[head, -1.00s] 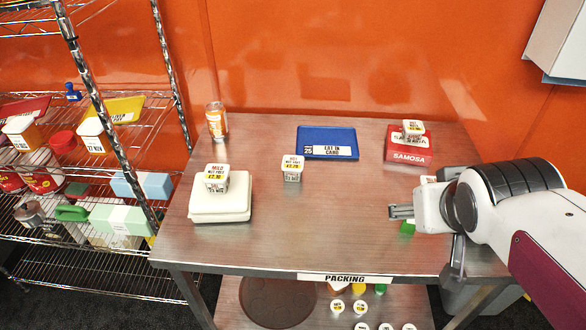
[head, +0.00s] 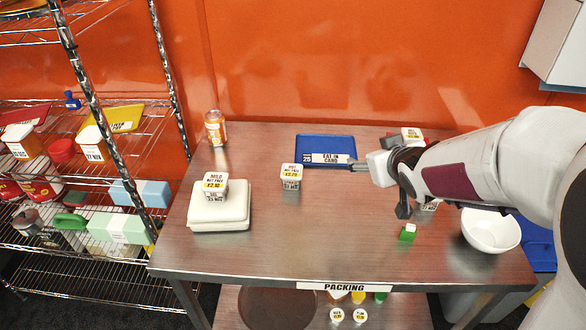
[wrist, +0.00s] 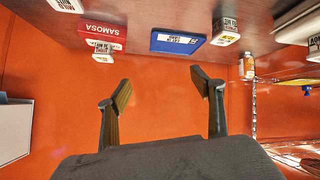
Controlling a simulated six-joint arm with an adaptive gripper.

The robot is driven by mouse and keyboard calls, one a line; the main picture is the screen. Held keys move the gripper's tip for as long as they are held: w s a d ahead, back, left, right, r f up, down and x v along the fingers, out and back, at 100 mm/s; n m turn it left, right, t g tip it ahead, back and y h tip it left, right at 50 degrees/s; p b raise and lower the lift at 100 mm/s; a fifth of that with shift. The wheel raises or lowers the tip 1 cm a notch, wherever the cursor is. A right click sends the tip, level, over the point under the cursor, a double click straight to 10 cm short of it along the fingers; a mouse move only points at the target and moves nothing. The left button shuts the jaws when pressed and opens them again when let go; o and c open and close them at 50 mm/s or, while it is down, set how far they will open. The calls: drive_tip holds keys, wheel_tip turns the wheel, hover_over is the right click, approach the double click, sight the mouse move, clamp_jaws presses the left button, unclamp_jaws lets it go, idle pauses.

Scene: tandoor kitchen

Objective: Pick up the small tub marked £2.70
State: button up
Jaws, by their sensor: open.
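Small white square tubs with yellow price labels stand about the steel table; the prices are too small to read surely. One tub marked HOT (head: 291,175) stands alone left of centre, its price looking like £2.70. Another marked MILD (head: 215,185) sits on a white box (head: 219,212). A third tub (head: 411,134) sits on the red samosa box (wrist: 103,30). A fourth is mostly hidden behind my arm. My gripper (head: 353,167) is open and empty, pointing left by the blue tray, right of the HOT tub and apart from it. The HOT tub also shows in the wrist view (wrist: 226,30).
The blue tray (head: 312,144) lies behind the HOT tub. An orange can (head: 215,128) stands at the back left. A white bowl (head: 491,231) and a small green block (head: 406,235) are at the right. The table's front middle is clear. A wire shelf (head: 120,205) stands left.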

sight(300, 176)
drive_tip(key=w+a+f+n+y, duration=0.1)
drive_tip(key=w+a+f+y, duration=0.1)
drive_tip(key=a+f, duration=0.2)
drive_tip(key=w+a+f+n+y, duration=0.1)
drive_tip(key=w+a+f+y, duration=0.1)
drive_tip(key=a+f, duration=0.3)
drive_tip(key=w+a+f+n+g+y, duration=0.1)
drive_tip(key=w+a+f+n+y, duration=0.1)
drive_tip(key=a+f+y, duration=0.1)
drive_tip(key=shift+w+a+f, duration=0.1)
drive_tip(key=shift+a+f, duration=0.55)
drive_tip(key=shift+a, duration=0.05)
drive_tip(key=shift+a+f+y, duration=0.3)
drive_tip(key=shift+a+y, duration=0.1)
drive_tip(key=shift+x, duration=1.25)
